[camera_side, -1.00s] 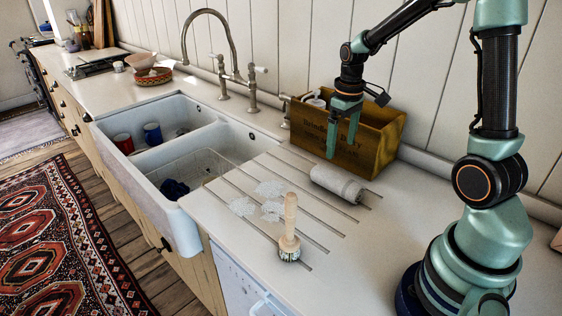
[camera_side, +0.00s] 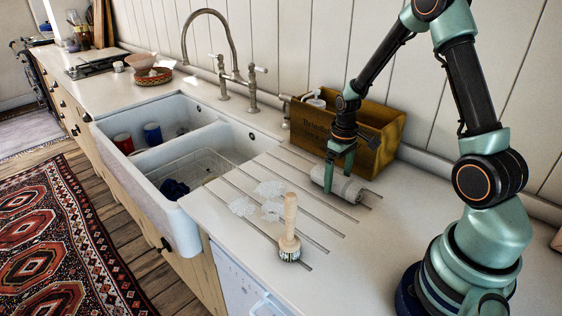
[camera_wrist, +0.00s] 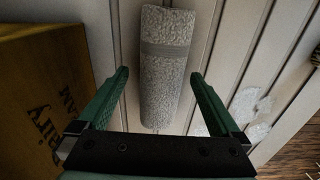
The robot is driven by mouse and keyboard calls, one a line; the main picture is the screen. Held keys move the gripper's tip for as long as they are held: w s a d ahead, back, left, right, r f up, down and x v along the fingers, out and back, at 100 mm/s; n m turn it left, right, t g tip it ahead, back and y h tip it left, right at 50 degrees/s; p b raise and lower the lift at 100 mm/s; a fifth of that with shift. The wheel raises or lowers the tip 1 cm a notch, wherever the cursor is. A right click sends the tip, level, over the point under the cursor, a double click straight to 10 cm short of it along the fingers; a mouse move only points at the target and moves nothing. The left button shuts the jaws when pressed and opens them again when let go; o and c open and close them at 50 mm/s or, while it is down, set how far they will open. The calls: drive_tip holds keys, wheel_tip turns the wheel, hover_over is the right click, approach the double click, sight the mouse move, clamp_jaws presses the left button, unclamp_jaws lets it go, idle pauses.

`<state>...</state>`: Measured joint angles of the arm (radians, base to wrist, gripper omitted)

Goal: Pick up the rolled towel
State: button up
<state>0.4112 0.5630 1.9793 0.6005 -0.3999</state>
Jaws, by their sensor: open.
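The rolled towel (camera_side: 345,188) is a grey cylinder with a band around it, lying on the grooved drainboard. In the wrist view the towel (camera_wrist: 165,75) runs lengthwise between my two green fingers, with a gap on each side. My gripper (camera_side: 338,172) is open and lowered at the towel, one finger in front of it and the other behind in the side view. In the wrist view my gripper (camera_wrist: 160,85) shows both fingers apart, none visibly pressing on the towel. Part of the towel is hidden by the fingers in the side view.
A wooden crate (camera_side: 386,150) with lettering stands close behind the towel; it fills the left of the wrist view (camera_wrist: 45,100). A wooden-handled brush (camera_side: 290,225) stands upright in front. Whitish wet-looking patches (camera_side: 270,190) lie on the drainboard left of the towel. The white sink (camera_side: 180,215) is farther left.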

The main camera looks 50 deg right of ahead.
sight(338, 174)
drive_tip(key=shift+f, duration=0.85)
drive_tip(key=c, duration=1.3)
drive_tip(key=shift+r, duration=0.1)
wheel_tip(338, 174, up, 20)
drive_tip(key=shift+f, duration=0.1)
